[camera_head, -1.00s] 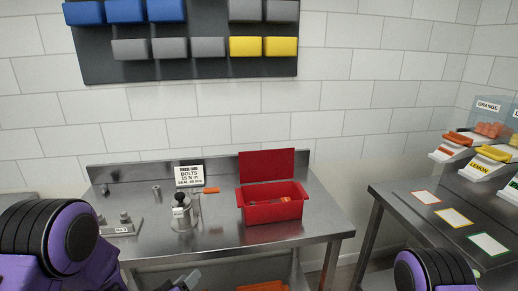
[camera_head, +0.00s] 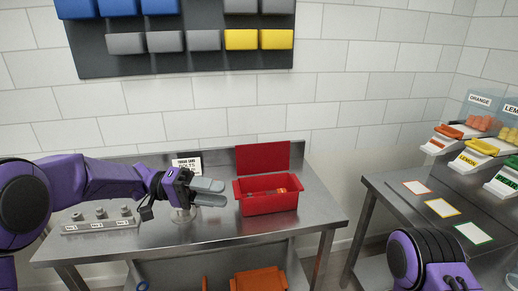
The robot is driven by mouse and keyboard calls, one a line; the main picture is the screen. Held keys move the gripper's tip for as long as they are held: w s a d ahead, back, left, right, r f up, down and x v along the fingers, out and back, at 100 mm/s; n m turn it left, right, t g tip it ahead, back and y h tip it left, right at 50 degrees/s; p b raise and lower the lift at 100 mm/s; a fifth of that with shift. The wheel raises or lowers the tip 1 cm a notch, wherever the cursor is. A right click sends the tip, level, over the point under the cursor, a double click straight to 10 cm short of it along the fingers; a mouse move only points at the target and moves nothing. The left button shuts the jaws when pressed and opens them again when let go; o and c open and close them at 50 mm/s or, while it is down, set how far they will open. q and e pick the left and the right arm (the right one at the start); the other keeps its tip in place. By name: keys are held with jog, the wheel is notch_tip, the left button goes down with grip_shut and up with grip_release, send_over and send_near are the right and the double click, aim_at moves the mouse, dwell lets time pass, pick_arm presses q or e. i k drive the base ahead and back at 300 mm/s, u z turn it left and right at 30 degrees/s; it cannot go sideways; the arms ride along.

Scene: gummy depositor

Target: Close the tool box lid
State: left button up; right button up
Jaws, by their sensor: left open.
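The red tool box (camera_head: 270,204) stands on the steel bench, right of its middle. Its red lid (camera_head: 263,157) is open and stands upright at the back of the box. Small orange and grey items lie inside. My left gripper (camera_head: 222,192) is open and reaches in from the left, with its grey fingers pointing right, just left of the box's left wall. I see nothing between the fingers. Of my right arm only a purple joint shows at the bottom right; its gripper is out of view.
A metal device (camera_head: 184,214) on the bench is partly hidden behind my left gripper, with a bolts sign (camera_head: 187,165) behind it. A plate with posts (camera_head: 100,217) is at the left. Another table (camera_head: 399,205) with cards and labelled bins stands at the right. Orange bins sit below.

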aim_at(267, 158)
jog(key=i, duration=1.5)
